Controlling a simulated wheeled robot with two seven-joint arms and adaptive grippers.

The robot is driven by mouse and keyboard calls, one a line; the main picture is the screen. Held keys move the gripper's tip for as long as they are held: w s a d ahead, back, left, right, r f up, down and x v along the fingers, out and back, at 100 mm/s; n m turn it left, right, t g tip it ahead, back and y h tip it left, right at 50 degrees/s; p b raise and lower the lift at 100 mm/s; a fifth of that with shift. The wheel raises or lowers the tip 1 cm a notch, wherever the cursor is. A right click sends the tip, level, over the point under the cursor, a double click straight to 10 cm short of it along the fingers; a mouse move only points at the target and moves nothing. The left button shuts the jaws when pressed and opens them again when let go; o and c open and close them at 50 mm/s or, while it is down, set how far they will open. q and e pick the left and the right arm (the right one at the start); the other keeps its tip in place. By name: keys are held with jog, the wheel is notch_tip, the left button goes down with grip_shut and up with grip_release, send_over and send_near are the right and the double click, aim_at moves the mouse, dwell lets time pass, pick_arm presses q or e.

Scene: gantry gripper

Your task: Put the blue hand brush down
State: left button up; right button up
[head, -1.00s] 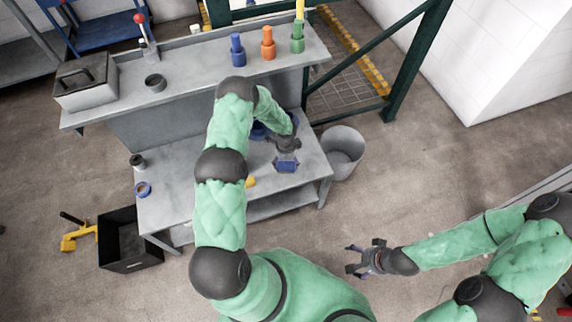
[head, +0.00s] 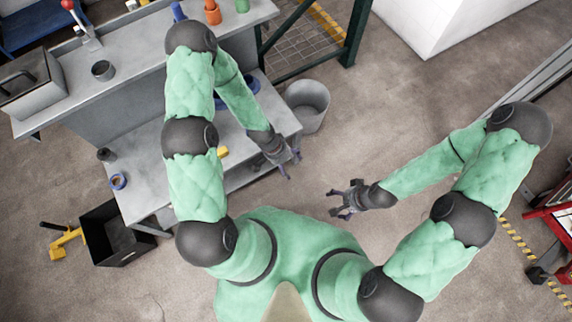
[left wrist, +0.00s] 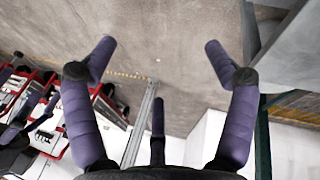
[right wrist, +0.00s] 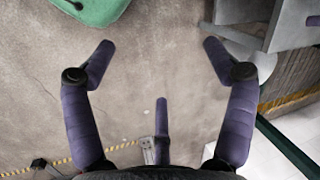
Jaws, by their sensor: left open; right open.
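The blue hand brush cannot be made out for sure now; my left forearm and wrist cover part of the lower worktop (head: 142,163). My left gripper (head: 291,170) is open and empty, just off the right front edge of that worktop. In the left wrist view its fingers (left wrist: 158,48) are spread with bare floor between them. My right gripper (head: 335,201) is open and empty over the floor to the right of the bench. In the right wrist view nothing is between its fingers (right wrist: 158,48).
A blue object (head: 251,84) shows partly behind my left forearm. A grey bin (head: 308,104) stands right of the bench, a black crate (head: 108,235) front left. Floor between my arms is clear.

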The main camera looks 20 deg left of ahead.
pick_arm(q)
jog(key=s+d+r+n, duration=0.2)
jog(key=s+n, duration=0.3)
jog(key=s, duration=0.3)
jog(key=shift+s+d+r, duration=0.2)
jog(key=shift+s+d, duration=0.05)
jog(key=shift+s, duration=0.1)
